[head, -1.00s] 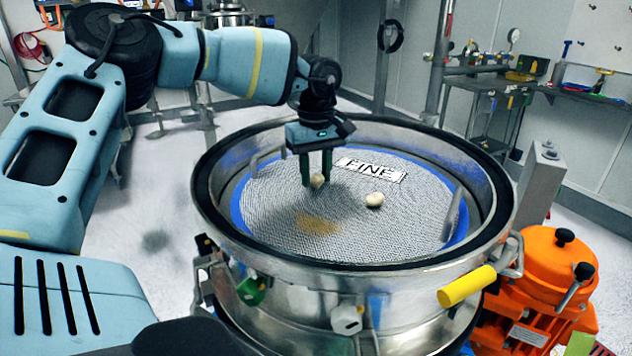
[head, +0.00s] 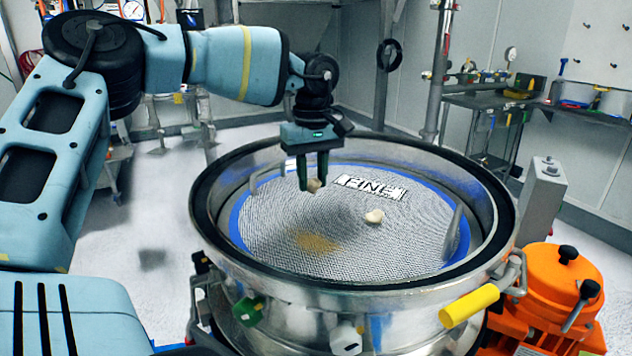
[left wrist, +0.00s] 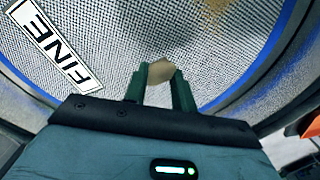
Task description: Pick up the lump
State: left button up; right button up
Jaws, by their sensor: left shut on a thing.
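My left gripper (head: 313,187) is above the mesh screen (head: 275,210) of the round sifter. It is shut on a small beige lump (head: 314,186), which sits between its two green fingertips. The held lump also shows in the left wrist view (left wrist: 160,71), between the fingers (left wrist: 160,78). A second pale lump (head: 374,216) lies on the mesh to the right of the gripper. My right gripper is not in view.
The sifter's metal rim (head: 205,190) stands around the mesh. A white "FINE" label (head: 370,187) and a patch of tan powder (head: 317,242) are on the screen. An orange unit (head: 565,275) and a yellow handle (head: 468,306) are at the right.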

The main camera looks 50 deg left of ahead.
pick_arm(q)
jog(key=s+d, duration=0.2)
jog(key=s, duration=0.2)
jog(key=s+d+r, duration=0.1)
jog(key=s+d, duration=0.1)
jog(key=s, duration=0.3)
jog(key=s+d+b, duration=0.1)
jog(key=s, duration=0.3)
jog(key=shift+s+d+r, duration=0.2)
jog(key=shift+d, duration=0.2)
